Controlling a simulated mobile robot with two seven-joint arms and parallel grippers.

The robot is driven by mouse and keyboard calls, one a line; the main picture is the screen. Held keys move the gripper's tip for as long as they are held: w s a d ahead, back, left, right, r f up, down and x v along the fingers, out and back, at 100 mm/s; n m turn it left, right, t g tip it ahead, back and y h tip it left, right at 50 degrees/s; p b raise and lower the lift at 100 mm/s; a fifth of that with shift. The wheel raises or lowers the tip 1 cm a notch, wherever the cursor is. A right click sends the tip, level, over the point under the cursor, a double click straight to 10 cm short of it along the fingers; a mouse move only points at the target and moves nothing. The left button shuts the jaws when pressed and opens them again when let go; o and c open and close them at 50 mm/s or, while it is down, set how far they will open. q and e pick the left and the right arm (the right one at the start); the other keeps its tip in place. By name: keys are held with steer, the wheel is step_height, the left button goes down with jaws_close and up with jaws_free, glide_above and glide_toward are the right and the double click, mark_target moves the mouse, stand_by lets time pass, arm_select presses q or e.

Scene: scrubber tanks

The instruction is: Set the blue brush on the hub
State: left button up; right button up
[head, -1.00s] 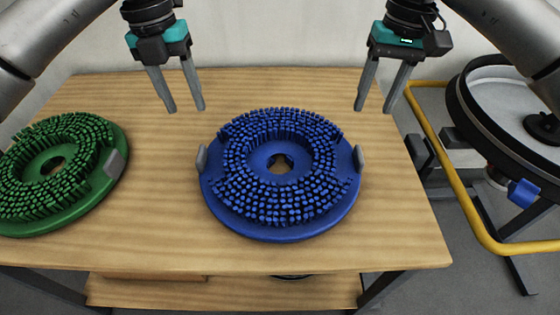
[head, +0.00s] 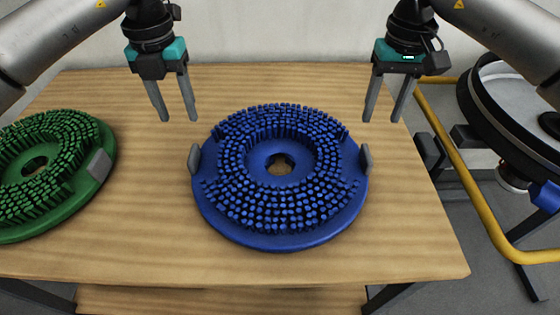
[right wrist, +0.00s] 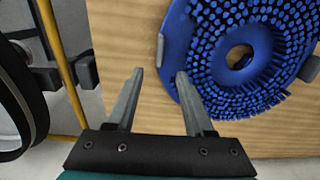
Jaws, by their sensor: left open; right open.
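The blue brush (head: 281,226) lies bristles up on the wooden table, with a hole in its middle and a grey tab on its left and right rims. It also shows in the right wrist view (right wrist: 222,90). My left gripper (head: 176,116) is open and empty, above the table behind and left of the brush. My right gripper (head: 384,117) is open and empty, behind and right of the brush; it also shows in the right wrist view (right wrist: 160,75). I cannot tell for sure which part is the hub; a round black-rimmed unit (head: 507,119) stands at the right, partly cut off.
A green brush (head: 62,201) with a grey tab lies at the table's left. The wooden table (head: 420,240) has bare room around the blue brush. A yellow rail (head: 476,207) runs between the table and the round unit. A pale wall stands behind.

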mark_target(192, 152)
arm_select(q)
step_height(192, 152, down, 12)
steer(key=shift+f, duration=0.1)
arm_select(e)
step_height(192, 152, down, 12)
steer(key=shift+f, duration=0.1)
arm_select(q)
jaws_close()
arm_select(e)
jaws_close()
arm_select(q)
steer(key=shift+w+r, duration=0.1)
steer(key=shift+r, duration=0.1)
arm_select(e)
steer(key=shift+w, duration=0.1)
stand_by(0.5)
